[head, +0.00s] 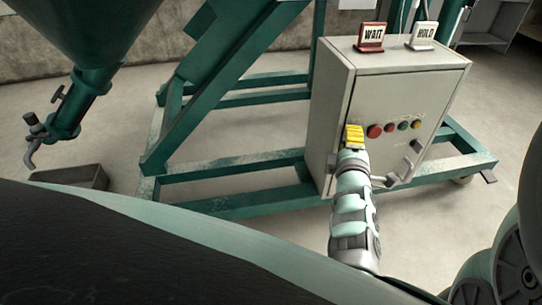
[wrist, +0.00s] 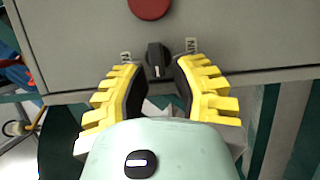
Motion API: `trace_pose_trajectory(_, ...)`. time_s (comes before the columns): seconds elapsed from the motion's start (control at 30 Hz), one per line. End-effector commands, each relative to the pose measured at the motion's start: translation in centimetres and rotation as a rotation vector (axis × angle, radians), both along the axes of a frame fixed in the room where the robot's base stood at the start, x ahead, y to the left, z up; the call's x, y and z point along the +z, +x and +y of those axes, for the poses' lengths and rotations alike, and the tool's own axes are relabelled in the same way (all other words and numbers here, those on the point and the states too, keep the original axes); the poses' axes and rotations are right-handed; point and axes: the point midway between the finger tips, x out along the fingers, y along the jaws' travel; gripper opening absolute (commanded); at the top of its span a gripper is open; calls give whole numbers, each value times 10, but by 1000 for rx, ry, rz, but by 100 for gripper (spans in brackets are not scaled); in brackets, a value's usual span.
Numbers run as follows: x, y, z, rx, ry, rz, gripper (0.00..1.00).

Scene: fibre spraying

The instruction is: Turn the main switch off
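In the wrist view a black rotary switch (wrist: 157,60) sits on the grey panel, with its handle close to upright in the picture. Small white labels lie to its left and right, too blurred to read fully. My gripper (wrist: 160,72) is open, with one yellow ribbed finger on each side of the switch. Whether either finger touches it I cannot tell. In the head view my gripper (head: 355,135) is in front of the grey control box (head: 340,95), by the left part of its button face. It hides part of that face, and I cannot make out the rotary switch there.
A large red button (head: 375,131) and several small coloured buttons sit on the box; the red button (wrist: 149,8) is above the switch in the wrist view. WAIT (head: 371,36) and HOLD (head: 423,35) signs stand on top. A green frame (head: 235,204) surrounds the box's base.

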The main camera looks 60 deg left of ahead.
Motion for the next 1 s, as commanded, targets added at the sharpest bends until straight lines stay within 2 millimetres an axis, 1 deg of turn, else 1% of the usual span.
trace_pose_trajectory(0.13,0,-4,-4,0,1,1,25)
trace_pose_trajectory(0.27,-1,-15,-13,2,-1,2,25)
trace_pose_trajectory(0.7,-2,-65,-62,5,-2,2,25)
trace_pose_trajectory(0.83,-2,-77,-73,5,-1,4,25)
trace_pose_trajectory(1.0,-1,-84,-81,3,0,1,25)
